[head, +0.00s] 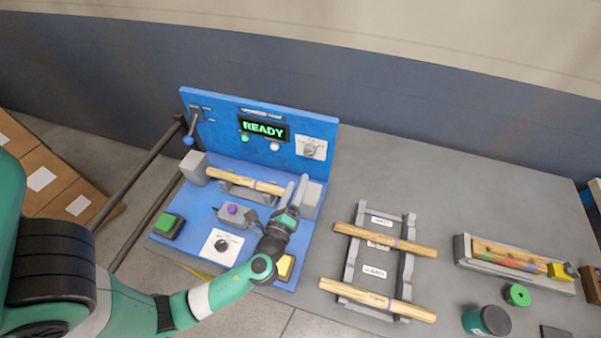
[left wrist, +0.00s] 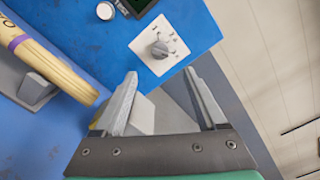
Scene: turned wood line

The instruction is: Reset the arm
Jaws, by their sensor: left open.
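My left gripper (head: 296,190) is open and empty over the right end of the blue machine (head: 195,215). In the left wrist view its two fingers (left wrist: 165,100) are spread apart, with a grey block behind them. A wooden rod (head: 245,181) with a purple band lies on the machine's grey cradle, left of the gripper. The rod's end also shows in the left wrist view (left wrist: 45,60). The machine's screen (head: 264,130) reads READY in green. A dial on a white plate (head: 311,148) sits at the panel's upper right. My right gripper is not seen.
A grey rack (head: 352,262) on the table holds two wooden rods. Farther right are a tray (head: 462,248) with coloured rods, a dark jar (head: 487,320) and a green ring (head: 517,295). A green button (head: 168,224) and a blue-knobbed lever (head: 189,138) are on the machine. The table behind the rack is clear.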

